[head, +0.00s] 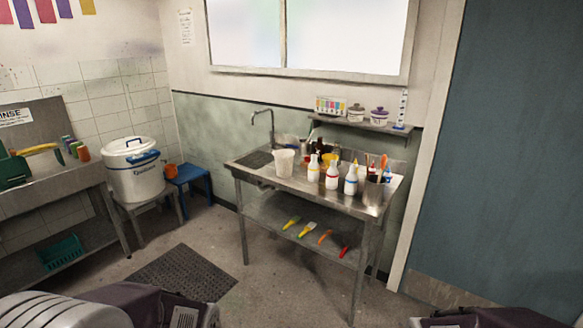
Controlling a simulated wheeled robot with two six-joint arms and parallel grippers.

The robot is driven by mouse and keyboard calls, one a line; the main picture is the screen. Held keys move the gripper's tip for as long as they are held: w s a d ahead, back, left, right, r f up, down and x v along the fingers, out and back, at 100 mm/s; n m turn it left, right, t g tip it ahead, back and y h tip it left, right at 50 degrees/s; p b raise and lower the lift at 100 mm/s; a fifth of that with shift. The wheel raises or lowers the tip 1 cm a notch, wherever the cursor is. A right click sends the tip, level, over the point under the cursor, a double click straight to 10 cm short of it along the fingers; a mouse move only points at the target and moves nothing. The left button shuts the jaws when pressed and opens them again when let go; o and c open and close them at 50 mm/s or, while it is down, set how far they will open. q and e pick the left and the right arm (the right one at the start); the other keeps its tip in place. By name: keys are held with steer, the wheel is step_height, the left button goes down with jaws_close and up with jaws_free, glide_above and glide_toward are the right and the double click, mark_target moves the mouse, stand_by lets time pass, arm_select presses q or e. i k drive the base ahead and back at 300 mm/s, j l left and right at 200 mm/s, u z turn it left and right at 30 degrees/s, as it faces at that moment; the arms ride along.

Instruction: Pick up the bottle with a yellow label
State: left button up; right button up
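The bottle with a yellow label (313,171) is a small white squeeze bottle standing upright near the front edge of a steel sink table (290,186). It is the leftmost of three similar white bottles. The red-labelled bottle (332,178) stands to its right, and the blue-labelled bottle (351,182) is further right. A white bucket (283,163) stands to its left. Neither of my grippers shows in the head view; only parts of my own body show along the bottom edge.
Behind the bottles, dark bottles and a yellow cup (330,159) crowd the tabletop. Brushes lie on the lower shelf (290,222). A floor mat (182,273) lies left of clear floor before the table.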

mark_target(313, 168)
steer(key=i+j+z, duration=0.2)
steer(key=i+j, duration=0.2)
steer(key=i+j+z, duration=0.2)
steer(key=i+j, duration=0.15)
steer(key=j, duration=0.25)
steer(key=i+j+z, duration=0.25)
steer(key=j, duration=0.3)
steer(key=i+j+z, duration=0.2)
steer(key=i+j, duration=0.15)
steer(key=j, duration=0.3)
steer(key=i+j+z, duration=0.2)
steer(key=j, duration=0.45)
steer(key=i+j+z, duration=0.2)
steer(key=j, duration=0.5)
steer(key=i+j+z, duration=0.2)
steer(key=j, duration=0.5)
steer(key=j+z, duration=0.2)
steer(key=j, duration=0.55)
